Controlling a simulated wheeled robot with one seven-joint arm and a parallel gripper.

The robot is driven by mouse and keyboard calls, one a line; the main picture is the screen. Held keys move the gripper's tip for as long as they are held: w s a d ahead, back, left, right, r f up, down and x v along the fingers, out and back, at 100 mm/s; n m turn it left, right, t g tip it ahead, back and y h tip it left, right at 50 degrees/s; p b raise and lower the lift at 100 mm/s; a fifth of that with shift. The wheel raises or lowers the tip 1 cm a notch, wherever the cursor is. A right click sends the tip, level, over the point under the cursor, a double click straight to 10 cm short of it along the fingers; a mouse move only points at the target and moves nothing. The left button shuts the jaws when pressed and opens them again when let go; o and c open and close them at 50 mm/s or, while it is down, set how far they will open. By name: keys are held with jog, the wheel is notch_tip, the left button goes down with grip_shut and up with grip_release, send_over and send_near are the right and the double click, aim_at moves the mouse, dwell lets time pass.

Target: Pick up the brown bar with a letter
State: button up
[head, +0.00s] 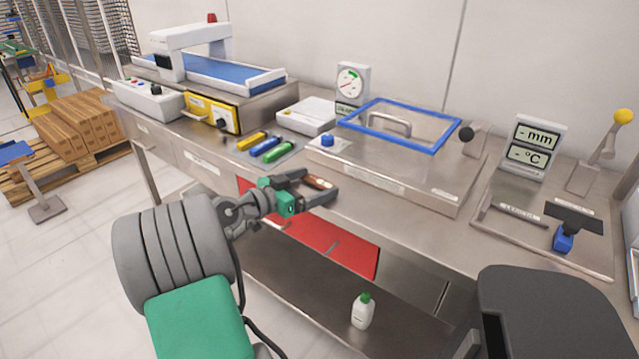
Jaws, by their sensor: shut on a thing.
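The brown bar (320,183) is small and reddish-brown, with a pale mark on its top that is too small to read. It lies between the two dark fingers of my gripper (316,187), which is shut on it. My gripper is in front of the steel workbench (225,165), near its front edge, and appears to be above the level of the red panel. Whether the bar touches anything besides the fingers cannot be told.
Yellow, green and blue bars (271,149) lie on a grey mat behind my gripper. A blue-framed clear lid (400,125) on a steel box stands to the right. A small conveyor (222,75) is at the back left. A white bottle (362,311) stands on the lower shelf.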

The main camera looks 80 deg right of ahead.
jog(key=shift+c, duration=1)
